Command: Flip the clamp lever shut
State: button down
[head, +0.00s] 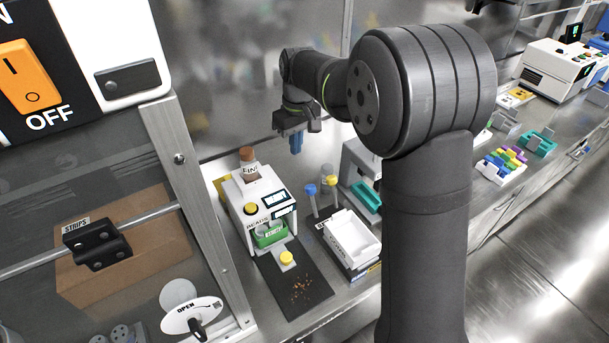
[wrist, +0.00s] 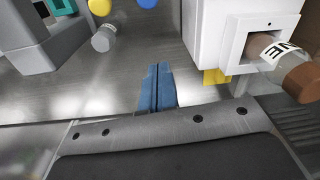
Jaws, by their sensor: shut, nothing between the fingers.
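No part is clearly recognisable as the clamp lever. At the lower left of the head view, a white round plate (head: 192,316) marked OPEN carries a short black handle (head: 197,329); I cannot tell whether this is the lever. My gripper (head: 296,144) is in the air above the back of the bench, far from that plate. Its blue fingers show at the middle of the wrist view (wrist: 157,88), shut together and empty. A white machine (head: 243,197) with a bottle labelled FINE (head: 250,167) stands below and left of the gripper.
Blue-capped and yellow-capped tubes (head: 311,191) stand right of the machine, beside a white open box (head: 350,237). A dark mat (head: 297,285) with orange crumbs lies in front. A grey device with a teal part (head: 366,198) stands behind the box. A metal post (head: 200,205) separates the left cabinet.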

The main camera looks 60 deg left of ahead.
aim_at(313, 202)
jog(key=d+f, duration=0.3)
jog(key=f, duration=0.5)
jog(key=shift+d+f, duration=0.35)
dwell(0.4)
